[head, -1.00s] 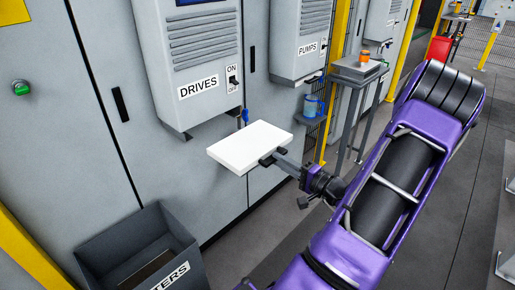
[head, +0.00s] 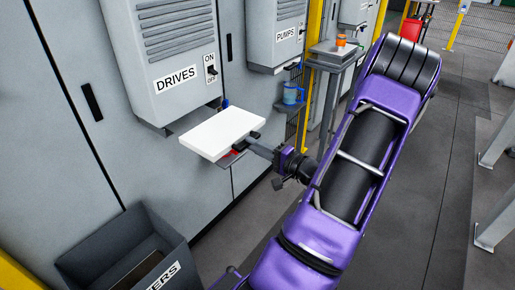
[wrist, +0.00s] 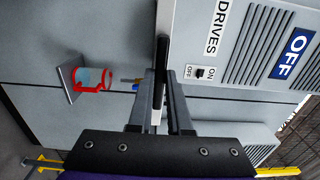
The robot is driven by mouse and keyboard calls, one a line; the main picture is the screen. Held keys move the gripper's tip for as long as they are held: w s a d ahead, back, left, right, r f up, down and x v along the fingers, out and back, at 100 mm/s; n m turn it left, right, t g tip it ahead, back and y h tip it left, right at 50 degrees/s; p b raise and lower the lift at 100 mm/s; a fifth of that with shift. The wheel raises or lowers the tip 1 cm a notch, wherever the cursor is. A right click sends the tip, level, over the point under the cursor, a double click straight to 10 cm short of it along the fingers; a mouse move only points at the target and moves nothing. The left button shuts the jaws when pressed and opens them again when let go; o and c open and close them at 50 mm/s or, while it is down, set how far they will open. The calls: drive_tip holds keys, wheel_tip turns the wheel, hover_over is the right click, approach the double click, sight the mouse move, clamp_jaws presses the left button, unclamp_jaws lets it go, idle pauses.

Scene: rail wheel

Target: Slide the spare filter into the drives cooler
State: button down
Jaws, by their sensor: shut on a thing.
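The spare filter, a flat white slab (head: 220,133), lies about level, below and in front of the drives cooler (head: 160,75), a grey louvred box labelled DRIVES. My gripper (head: 247,143) is shut on the filter's near right edge. The filter appears outside the cooler, and whether it touches the underside cannot be told. In the wrist view, my gripper (wrist: 160,90) has a white sliver between its fingers. The cooler (wrist: 240,70) is on the right there, with a blue screen (wrist: 292,53) reading OFF and an ON/OFF switch (wrist: 205,72). The cooler's slot is not clearly visible.
A red-rimmed cup (wrist: 92,79) on a bracket juts from the cabinet under the filter. A dark bin (head: 130,250) stands lower left. The pumps cooler (head: 275,35) hangs to the right, with a blue mug (head: 292,93) below. A side table (head: 335,55) stands beyond.

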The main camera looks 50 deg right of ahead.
sight(242, 140)
drive_tip(key=shift+w+a+b, duration=0.2)
drive_tip(key=shift+w+b, duration=0.3)
drive_tip(key=shift+w, duration=1.6)
drive_tip(key=shift+b, duration=0.3)
drive_tip(key=shift+w, duration=0.1)
drive_tip(key=shift+w+a+b, duration=0.2)
drive_tip(key=shift+w+b, duration=0.6)
drive_tip(key=shift+w, duration=1.45)
drive_tip(key=shift+w+a+b, duration=0.2)
drive_tip(key=shift+w+b, duration=0.75)
drive_tip(key=shift+w, duration=1.2)
